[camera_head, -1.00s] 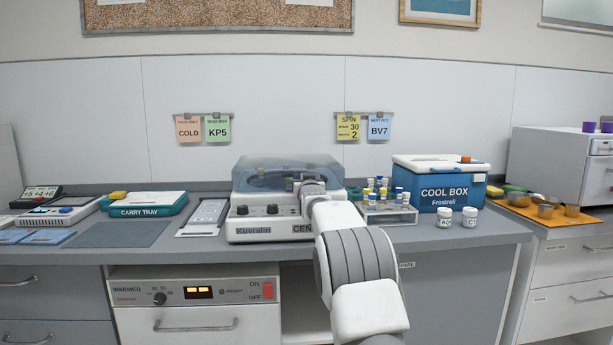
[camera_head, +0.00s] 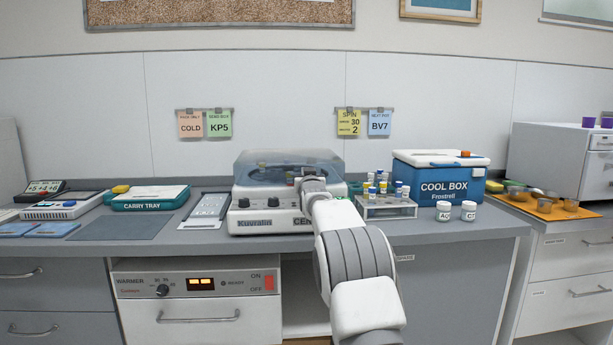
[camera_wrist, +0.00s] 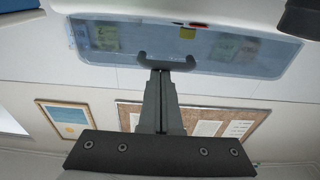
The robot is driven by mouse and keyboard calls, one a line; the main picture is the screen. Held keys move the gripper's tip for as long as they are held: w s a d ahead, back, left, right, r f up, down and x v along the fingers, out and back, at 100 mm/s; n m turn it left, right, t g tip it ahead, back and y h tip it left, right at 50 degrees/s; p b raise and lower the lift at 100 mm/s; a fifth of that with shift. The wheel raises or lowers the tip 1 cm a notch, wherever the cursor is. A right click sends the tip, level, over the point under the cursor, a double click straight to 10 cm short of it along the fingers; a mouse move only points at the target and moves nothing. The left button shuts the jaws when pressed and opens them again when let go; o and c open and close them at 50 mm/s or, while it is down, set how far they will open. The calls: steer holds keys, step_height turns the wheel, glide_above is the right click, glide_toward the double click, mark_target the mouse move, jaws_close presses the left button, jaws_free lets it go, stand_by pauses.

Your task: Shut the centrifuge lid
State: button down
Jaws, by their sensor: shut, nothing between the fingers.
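The centrifuge (camera_head: 262,205) is a white box with dials on its front, standing on the grey counter. Its translucent blue-grey lid (camera_head: 268,160) shows above the body and appears raised, though I cannot tell the exact angle. In the wrist view, the lid (camera_wrist: 235,52) spans the top, and the wall cards show through it. My gripper (camera_wrist: 165,76) is shut and empty, its fingertips close to a dark curved piece at the middle of the lid's edge. I cannot tell whether they touch. In the head view, my wrist largely hides the gripper.
A tube rack (camera_head: 388,208) stands just right of the centrifuge, with the blue cool box (camera_head: 452,185) and two white jars (camera_head: 455,211) beyond. A light panel (camera_head: 207,211) and the carry tray (camera_head: 148,201) lie to the left. A dark mat (camera_head: 122,228) is bare.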

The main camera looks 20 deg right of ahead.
steer(key=s+a+f+n+g+y+p, duration=0.1)
steer(key=s+a+g+y, duration=0.3)
steer(key=s, duration=1.1)
steer(key=s+a+f+g+h, duration=0.15)
steer(key=s+a, duration=0.45)
steer(key=s, duration=0.8)
steer(key=s+a+f+g+y, duration=0.1)
steer(key=s+a+f+g, duration=0.15)
steer(key=s, duration=0.85)
steer(key=s+a+f+n+g+p, duration=0.1)
steer(key=s+f+g, duration=0.25)
steer(key=s, duration=0.65)
steer(key=s+a+f+g+y, duration=0.15)
steer(key=s+f, duration=0.25)
steer(key=s, duration=0.7)
step_height(320, 180, up, 23)
steer(key=h+p, duration=0.1)
steer(key=p, duration=2.2)
steer(key=shift+w+d, duration=0.15)
steer(key=shift+w, duration=0.2)
